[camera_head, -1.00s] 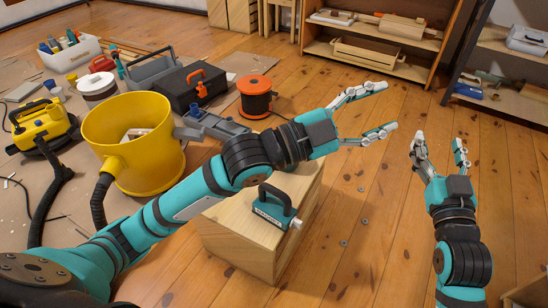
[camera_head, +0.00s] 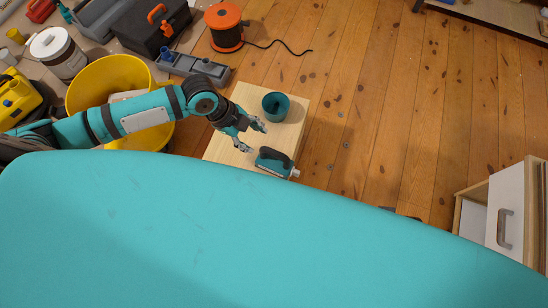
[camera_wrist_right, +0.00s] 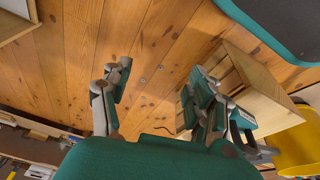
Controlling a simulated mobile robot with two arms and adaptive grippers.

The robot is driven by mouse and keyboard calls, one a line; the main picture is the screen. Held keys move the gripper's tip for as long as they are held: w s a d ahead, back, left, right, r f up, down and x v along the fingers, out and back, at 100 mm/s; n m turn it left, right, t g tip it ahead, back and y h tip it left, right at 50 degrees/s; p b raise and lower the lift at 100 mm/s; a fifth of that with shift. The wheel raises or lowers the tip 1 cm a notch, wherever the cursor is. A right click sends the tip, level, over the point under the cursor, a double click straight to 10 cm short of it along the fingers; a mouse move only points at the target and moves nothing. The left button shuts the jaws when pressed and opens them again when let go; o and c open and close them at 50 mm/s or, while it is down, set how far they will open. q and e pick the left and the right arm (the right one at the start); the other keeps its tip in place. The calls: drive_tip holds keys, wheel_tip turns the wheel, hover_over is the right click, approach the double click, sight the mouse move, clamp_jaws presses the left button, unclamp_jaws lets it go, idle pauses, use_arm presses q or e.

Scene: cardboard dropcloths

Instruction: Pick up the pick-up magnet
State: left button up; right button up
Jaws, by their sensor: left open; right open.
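The pick-up magnet (camera_head: 273,163), a teal block with a black handle, sits on the near right edge of a pale wooden box (camera_head: 232,155). My left gripper (camera_head: 253,137) is open and empty just above and left of it, its fingers pointing right. They appear apart from the magnet. My right gripper (camera_wrist_right: 160,82) is out of the head view. In the right wrist view it is open, with nothing visible between its fingers.
A teal cup (camera_head: 276,106) stands on the box behind the magnet. A yellow bucket (camera_head: 100,75), a grey tray (camera_head: 193,67) and an orange cable reel (camera_head: 224,28) stand around the box. A white-fronted drawer unit (camera_head: 505,215) is at right. The floor between is mostly clear.

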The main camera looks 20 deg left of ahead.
sight(272, 151)
use_arm(q)
drive_tip(key=b+x, duration=0.2)
drive_tip(key=x, duration=0.6)
drive_tip(key=shift+f, duration=0.15)
drive_tip(key=b+x, duration=0.1)
drive_tip(key=x, duration=0.2)
drive_tip(key=shift+w+d+f+b, duration=0.1)
drive_tip(key=shift+w+f+b, duration=0.1)
drive_tip(key=shift+f+b, duration=0.1)
drive_tip(key=shift+w+d+f, duration=0.15)
drive_tip(key=shift+d+f, duration=0.05)
drive_tip(key=shift+f, duration=0.25)
drive_tip(key=shift+r, duration=0.1)
clamp_jaws()
use_arm(e)
drive_tip(key=w+v, duration=0.1)
drive_tip(key=v, duration=0.8)
drive_tip(key=shift+r+t, duration=0.3)
